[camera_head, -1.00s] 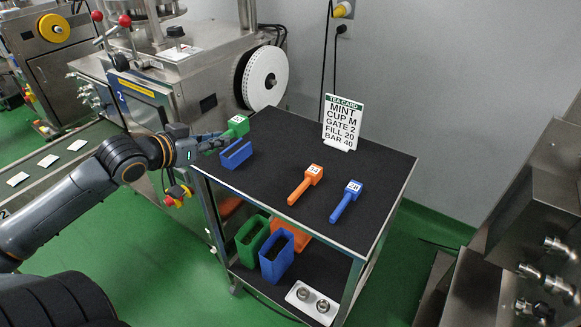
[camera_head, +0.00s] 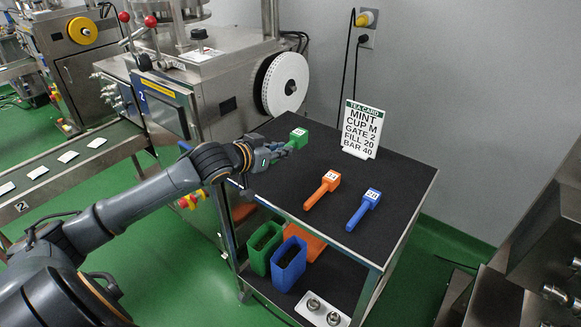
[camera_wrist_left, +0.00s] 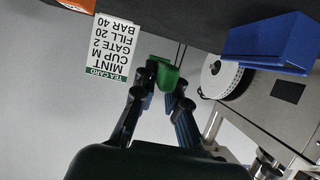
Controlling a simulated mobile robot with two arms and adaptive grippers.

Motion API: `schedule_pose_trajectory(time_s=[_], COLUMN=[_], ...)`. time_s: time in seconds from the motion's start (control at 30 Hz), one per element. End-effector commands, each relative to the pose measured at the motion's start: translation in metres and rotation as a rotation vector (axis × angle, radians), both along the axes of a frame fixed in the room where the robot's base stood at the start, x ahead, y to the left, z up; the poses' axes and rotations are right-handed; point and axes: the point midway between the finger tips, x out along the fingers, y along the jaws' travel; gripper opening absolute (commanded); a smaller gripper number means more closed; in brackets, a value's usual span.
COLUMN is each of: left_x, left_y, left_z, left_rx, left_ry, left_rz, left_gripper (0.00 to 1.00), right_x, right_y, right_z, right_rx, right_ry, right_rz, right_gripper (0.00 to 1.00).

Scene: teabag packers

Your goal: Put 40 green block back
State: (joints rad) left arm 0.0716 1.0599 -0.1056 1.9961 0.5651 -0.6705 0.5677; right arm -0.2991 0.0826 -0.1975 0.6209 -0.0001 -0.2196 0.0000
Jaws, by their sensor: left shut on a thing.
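The green block (camera_head: 299,136) has a white label; its number is too small to read surely. My left gripper (camera_head: 286,147) is shut on it, over the back left part of the black table top (camera_head: 400,176). In the left wrist view the green block (camera_wrist_left: 164,76) sits between the fingertips of my left gripper (camera_wrist_left: 163,88). I cannot tell whether the block touches the table. A white tea card (camera_head: 362,130) reads MINT, CUP M, GATE 2, FILL 20, BAR 40. My right gripper is not in view.
Green (camera_head: 262,249) and blue bins (camera_head: 288,264) stand on the lower shelf. A machine (camera_head: 215,75) stands behind left.

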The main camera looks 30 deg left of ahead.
Motion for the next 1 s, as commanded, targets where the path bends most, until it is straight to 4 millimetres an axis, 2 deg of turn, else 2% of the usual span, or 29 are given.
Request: schedule_pose_trajectory(time_s=[0.1, 0.4, 0.6, 0.87, 0.9, 1.0], left_x=[0.013, 0.026, 0.025, 0.025, 0.024, 0.025], left_y=[-0.007, -0.016, -0.015, -0.015, -0.015, -0.015], left_z=[-0.015, -0.035, -0.064, -0.065, -0.065, -0.065], left_rx=[-0.002, -0.001, 0.001, 0.002, 0.001, 0.002], left_ry=[-0.004, -0.003, 0.000, -0.002, -0.001, -0.001], left_rz=[0.002, 0.000, 0.001, 0.000, 0.001, 0.000], left_gripper=[0.00, 0.00, 0.00, 0.00, 0.14, 0.35], right_x=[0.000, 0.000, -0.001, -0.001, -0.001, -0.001], right_y=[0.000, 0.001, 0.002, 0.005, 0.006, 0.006], right_z=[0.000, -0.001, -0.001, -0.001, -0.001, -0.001], right_rx=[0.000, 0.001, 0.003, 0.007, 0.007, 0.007], right_ry=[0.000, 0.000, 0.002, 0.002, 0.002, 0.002], right_rz=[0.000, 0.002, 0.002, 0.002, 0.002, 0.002], right_gripper=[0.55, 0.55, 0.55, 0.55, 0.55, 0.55])
